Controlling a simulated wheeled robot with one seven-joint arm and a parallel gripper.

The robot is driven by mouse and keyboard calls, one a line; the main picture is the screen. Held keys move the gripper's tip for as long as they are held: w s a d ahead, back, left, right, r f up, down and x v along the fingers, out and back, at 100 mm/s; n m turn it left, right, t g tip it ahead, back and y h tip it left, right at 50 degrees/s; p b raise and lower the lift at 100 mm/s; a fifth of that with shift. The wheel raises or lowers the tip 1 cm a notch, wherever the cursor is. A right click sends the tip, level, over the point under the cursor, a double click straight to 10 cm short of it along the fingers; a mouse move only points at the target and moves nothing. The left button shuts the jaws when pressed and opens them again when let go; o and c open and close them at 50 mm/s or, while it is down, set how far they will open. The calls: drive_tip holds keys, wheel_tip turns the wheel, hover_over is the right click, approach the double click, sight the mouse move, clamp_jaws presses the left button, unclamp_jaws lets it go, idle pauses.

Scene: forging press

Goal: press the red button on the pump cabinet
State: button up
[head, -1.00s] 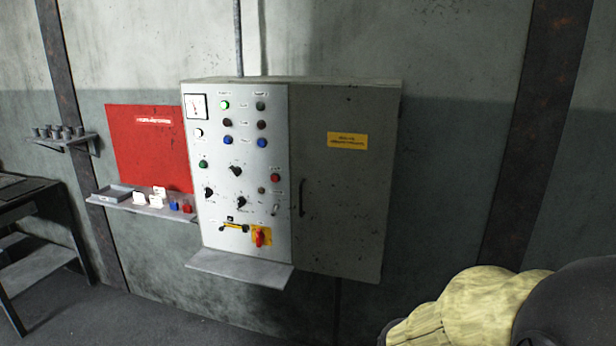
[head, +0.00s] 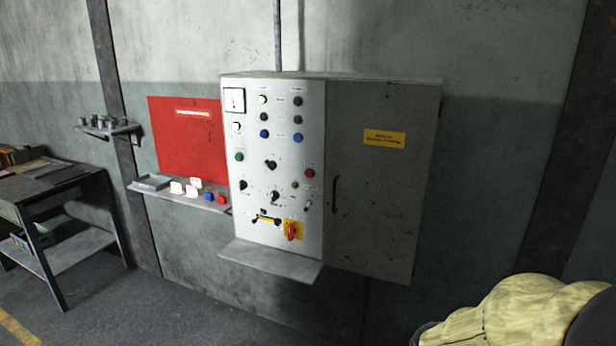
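The pump cabinet (head: 385,200) hangs on the wall in the middle of the head view, with a white control panel on its left and a grey door on its right. The red button (head: 309,173) is a small round one at the right side of the panel, about mid-height. A green button (head: 239,157) sits at the panel's left. A red rotary switch (head: 291,231) on a yellow plate is lower down. My arm, in a yellowish cover, shows at the bottom right corner, apart from the cabinet. My gripper is not in view.
A narrow shelf (head: 268,260) juts out under the panel. A red board (head: 188,140) and a small ledge (head: 160,190) with little blocks are left of the cabinet. A dark workbench (head: 50,197) stands at far left. The floor before the wall looks clear.

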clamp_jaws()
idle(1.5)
